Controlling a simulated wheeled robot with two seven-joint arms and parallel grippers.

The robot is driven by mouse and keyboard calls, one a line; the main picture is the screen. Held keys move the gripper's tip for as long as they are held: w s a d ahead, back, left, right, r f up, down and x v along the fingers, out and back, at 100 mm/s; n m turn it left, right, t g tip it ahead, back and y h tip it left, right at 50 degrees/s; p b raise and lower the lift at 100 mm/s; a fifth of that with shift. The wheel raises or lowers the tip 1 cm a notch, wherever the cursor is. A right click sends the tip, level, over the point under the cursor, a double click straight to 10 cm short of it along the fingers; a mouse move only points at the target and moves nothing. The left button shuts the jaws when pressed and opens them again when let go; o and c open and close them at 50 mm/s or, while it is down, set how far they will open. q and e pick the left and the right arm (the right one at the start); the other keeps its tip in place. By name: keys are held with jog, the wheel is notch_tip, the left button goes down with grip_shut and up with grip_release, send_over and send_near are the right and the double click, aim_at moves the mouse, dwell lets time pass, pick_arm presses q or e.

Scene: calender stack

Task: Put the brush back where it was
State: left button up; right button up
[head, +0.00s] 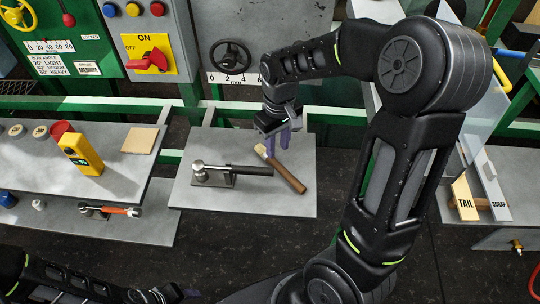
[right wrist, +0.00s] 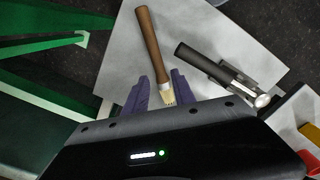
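The brush has a brown wooden handle (head: 285,175) and pale bristles, and lies slanted on a grey shelf (head: 240,203), its bristle end toward the back. In the right wrist view the brush (right wrist: 150,45) has its bristle end between the purple fingers. My right gripper (head: 272,140) hangs over the bristle end with its fingers apart; it also shows in the right wrist view (right wrist: 158,90). I cannot tell its exact height above the shelf. My left gripper (head: 168,294) is low at the bottom left of the head view, and its finger state is unclear.
A dark-handled metal tool (head: 235,170) lies on a stand left of the brush. TAIL (head: 464,198) and SCRAP signs stand at right. Green rails run behind.

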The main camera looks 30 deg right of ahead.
aim_at(278, 164)
jog(key=shift+w+d+n, duration=0.1)
jog(key=shift+d+n, duration=0.05)
jog(key=shift+n, duration=0.15)
jog(key=shift+f, duration=1.25)
jog(key=shift+f, duration=0.15)
notch_tip(278, 164, down, 5)
jog(key=shift+p, duration=0.7)
jog(key=shift+c, duration=0.5)
grip_shut()
